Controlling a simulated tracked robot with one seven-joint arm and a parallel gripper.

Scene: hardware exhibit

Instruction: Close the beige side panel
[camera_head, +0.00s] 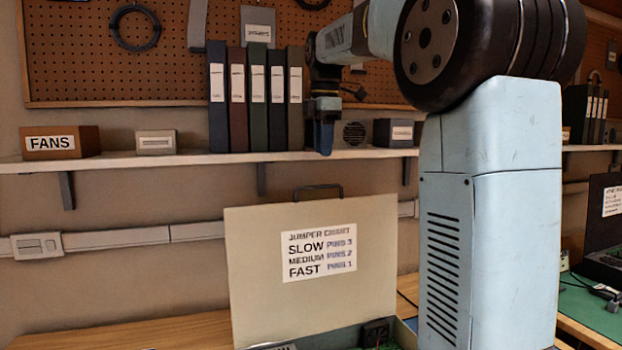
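The beige side panel (260,293) stands upright, open, behind the low case at the bottom middle. It bears a white jumper chart label (319,252) with SLOW, MEDIUM and FAST lines, and a dark handle (318,188) on its top edge. Part of the case's inside (375,333) shows at the bottom edge, with a dark fan-like part and green board. My gripper (322,138) hangs pointing down in front of the shelf, above the panel's top edge and apart from it. Its fingers are small and dark, and I cannot tell whether they are open.
A wall shelf (190,161) carries several binders (255,100), a FANS box (60,142) and small boxes. A pegboard (90,50) hangs behind. My arm's column covers the right middle. A dark open case (605,235) stands on a green mat (590,312) at right.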

